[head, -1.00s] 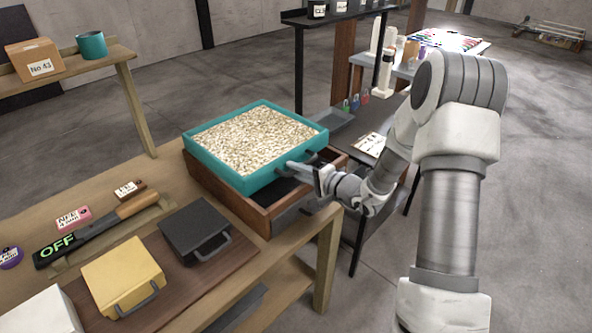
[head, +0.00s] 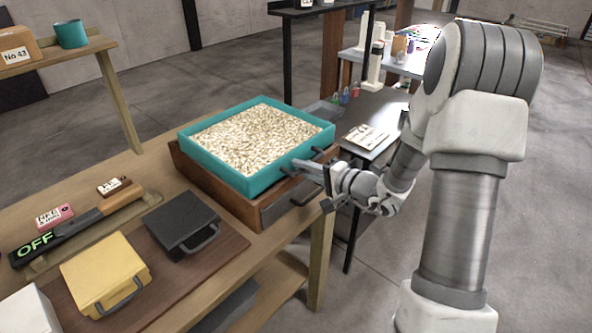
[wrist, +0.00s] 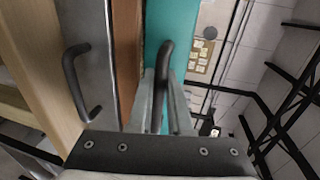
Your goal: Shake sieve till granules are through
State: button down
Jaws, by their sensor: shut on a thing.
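The sieve (head: 262,186) is a teal square tray full of pale beige granules (head: 256,138). It rests on a brown wooden box (head: 215,185) at the right end of the wooden bench. My gripper (head: 308,167) is shut on the sieve's dark handle on its front right side. In the wrist view the fingers (wrist: 160,108) close around the dark handle (wrist: 165,58), with the teal wall (wrist: 182,22) behind. The sieve's mesh and the space under it are hidden.
The wooden box has a grey drawer front (head: 285,203) with a handle. A black case (head: 180,222) and a yellow case (head: 104,270) lie on the bench (head: 140,175). A dark detector wand (head: 60,235) showing "OFF" lies on the left.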

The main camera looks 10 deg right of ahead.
aim_at(291, 159)
jog(key=c, duration=0.8)
grip_release()
jog(key=shift+c, duration=0.2)
jog(key=w+a+p, duration=0.2)
jog(key=w+p, duration=0.1)
jog(key=w+a+p, duration=0.1)
jog(key=p, duration=0.1)
jog(key=shift+w+a+r, duration=0.2)
jog(key=shift+r, duration=0.1)
jog(key=f+b+v, duration=0.1)
jog(key=b+v, duration=0.1)
jog(key=v, duration=1.5)
jog(key=s+a+r+n+g+p, duration=0.2)
jog(key=s+a+r+n+g, duration=0.2)
jog(key=s+a, duration=0.3)
jog(key=s+a+r+n+g+p, duration=0.2)
jog(key=s+a+r+n+g, duration=0.3)
jog(key=a, duration=0.6)
jog(key=shift+s+a+r+g+h+p, duration=0.35)
jog(key=shift+s+r+g, duration=0.7)
jog(key=shift+s+g, duration=0.35)
